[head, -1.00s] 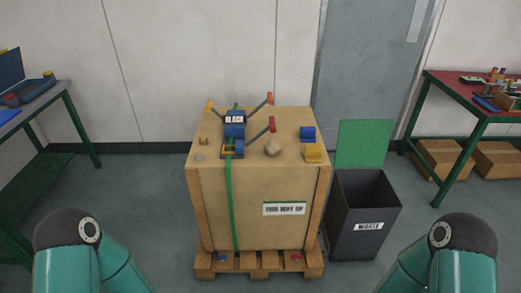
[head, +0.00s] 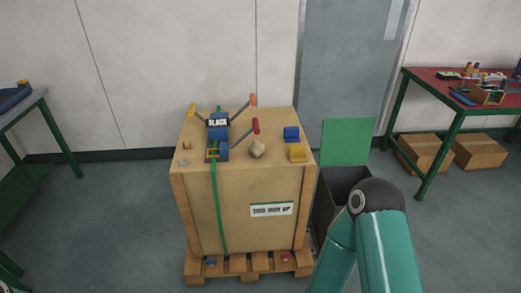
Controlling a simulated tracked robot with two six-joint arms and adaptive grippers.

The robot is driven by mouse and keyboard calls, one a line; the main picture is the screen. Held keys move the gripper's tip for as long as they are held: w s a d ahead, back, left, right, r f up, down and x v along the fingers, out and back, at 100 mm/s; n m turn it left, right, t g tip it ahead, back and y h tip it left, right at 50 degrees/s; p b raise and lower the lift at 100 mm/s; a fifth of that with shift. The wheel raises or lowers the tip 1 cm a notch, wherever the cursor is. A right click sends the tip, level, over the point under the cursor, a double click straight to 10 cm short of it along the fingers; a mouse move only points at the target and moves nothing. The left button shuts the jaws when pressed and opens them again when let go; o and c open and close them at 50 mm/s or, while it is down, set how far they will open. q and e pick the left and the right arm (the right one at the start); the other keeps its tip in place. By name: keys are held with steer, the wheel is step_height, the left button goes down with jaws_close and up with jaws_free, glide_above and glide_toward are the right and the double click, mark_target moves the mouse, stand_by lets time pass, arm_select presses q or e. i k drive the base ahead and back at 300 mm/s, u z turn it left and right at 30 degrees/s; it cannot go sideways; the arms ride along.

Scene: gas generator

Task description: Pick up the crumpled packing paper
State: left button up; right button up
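My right arm's elbow shows at lower right, in front of the waste bin. Neither gripper is in view.
A green strap (head: 219,205) runs down the crate's front; the crate stands on a pallet (head: 248,266). A dark waste bin (head: 345,183) with a raised green lid (head: 347,142) stands at its right. A red-topped bench (head: 430,83) is at far right. Floor left of the crate is clear.

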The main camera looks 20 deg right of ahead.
mark_target(256, 149)
steer(key=u, duration=0.1)
steer(key=i, duration=1)
steer(key=z, duration=0.1)
